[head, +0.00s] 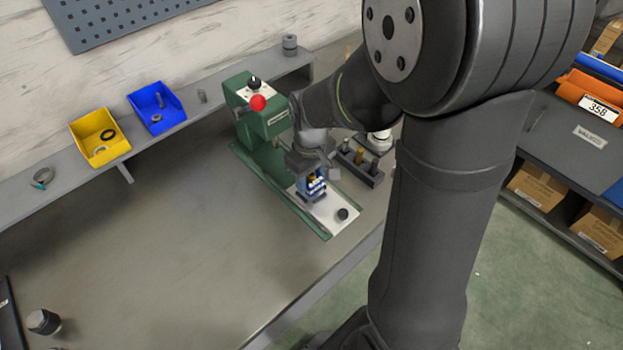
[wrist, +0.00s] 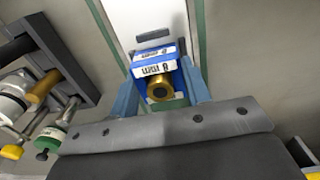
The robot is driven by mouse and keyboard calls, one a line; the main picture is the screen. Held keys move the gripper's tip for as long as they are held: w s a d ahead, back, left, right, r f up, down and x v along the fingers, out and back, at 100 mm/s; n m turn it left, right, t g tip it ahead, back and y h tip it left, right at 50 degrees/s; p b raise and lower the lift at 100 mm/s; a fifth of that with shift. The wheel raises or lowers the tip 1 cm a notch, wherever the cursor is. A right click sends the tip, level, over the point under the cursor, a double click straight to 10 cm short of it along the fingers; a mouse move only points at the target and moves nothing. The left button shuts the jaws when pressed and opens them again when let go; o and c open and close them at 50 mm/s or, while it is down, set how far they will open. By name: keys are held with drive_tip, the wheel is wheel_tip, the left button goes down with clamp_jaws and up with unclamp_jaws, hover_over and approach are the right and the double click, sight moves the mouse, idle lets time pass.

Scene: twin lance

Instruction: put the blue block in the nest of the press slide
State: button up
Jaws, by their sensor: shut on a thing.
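The blue block (wrist: 143,73) has white labels reading 8 mm and a brass round part (wrist: 160,88) on its face. My gripper (wrist: 161,78) is shut on it, one finger on each side. In the head view the block (head: 317,187) is at my gripper (head: 312,181), over the white press slide (head: 328,212). Dark parts of the nest (head: 309,196) show just under the block; whether it is seated or slightly above, I cannot tell. The slide also shows in the wrist view (wrist: 150,14), with a dark bar (wrist: 153,36) beyond the block.
A black knob (head: 342,214) is at the slide's front end. A dark rack (head: 359,163) with several tools is close on the right. The table's left is mostly clear.

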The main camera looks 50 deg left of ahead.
drive_tip(key=shift+f, duration=0.7)
drive_tip(key=shift+f, duration=0.2)
drive_tip(key=o, duration=1.1)
drive_tip(key=shift+o, duration=0.2)
wheel_tip(320, 180, up, 12)
drive_tip(key=shift+r, duration=0.2)
drive_tip(key=shift+f, duration=0.1)
